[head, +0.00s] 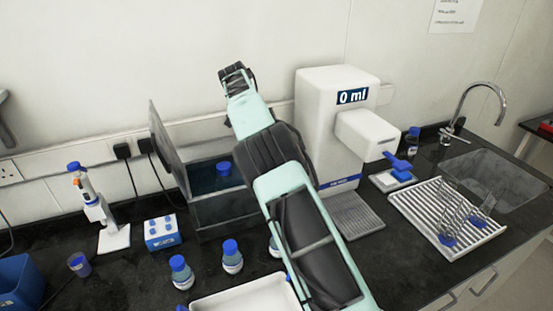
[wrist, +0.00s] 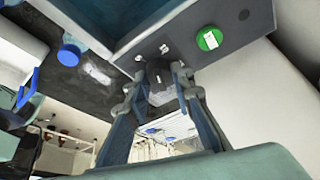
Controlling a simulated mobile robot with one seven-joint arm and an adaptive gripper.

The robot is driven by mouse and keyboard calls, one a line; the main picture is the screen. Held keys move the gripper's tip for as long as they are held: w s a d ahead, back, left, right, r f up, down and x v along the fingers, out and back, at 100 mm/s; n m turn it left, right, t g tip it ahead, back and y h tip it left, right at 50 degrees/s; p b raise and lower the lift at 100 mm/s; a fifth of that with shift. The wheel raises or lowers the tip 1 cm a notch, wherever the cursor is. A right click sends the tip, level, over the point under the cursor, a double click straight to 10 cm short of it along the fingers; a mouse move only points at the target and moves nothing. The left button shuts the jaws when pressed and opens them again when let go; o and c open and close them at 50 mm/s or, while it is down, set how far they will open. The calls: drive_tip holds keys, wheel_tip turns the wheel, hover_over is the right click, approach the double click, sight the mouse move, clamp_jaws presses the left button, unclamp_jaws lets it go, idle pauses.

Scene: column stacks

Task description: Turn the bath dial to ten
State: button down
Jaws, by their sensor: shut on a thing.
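The water bath (head: 230,212) stands open on the dark bench, with blue water inside and a blue-capped bottle (head: 224,169) in it. Its grey front panel (wrist: 235,22) fills the top of the wrist view. The dark bath dial (wrist: 159,73) is on this panel, between the fingertips of my gripper (wrist: 160,86). My gripper is shut on the dial. The dial's pointer and most of its scale marks are too small or covered to read. In the head view my arm hides the dial and the gripper.
A green round button (wrist: 209,39) is on the panel beside the dial. Blue-capped bottles (head: 181,272) and a white tray (head: 245,296) stand in front of the bath. A white dispenser (head: 330,110) reading 0 ml stands to the right, a blue rack (head: 162,232) to the left.

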drive_tip(key=shift+m, duration=0.5)
idle(0.3)
drive_tip(key=c, duration=1.7)
unclamp_jaws()
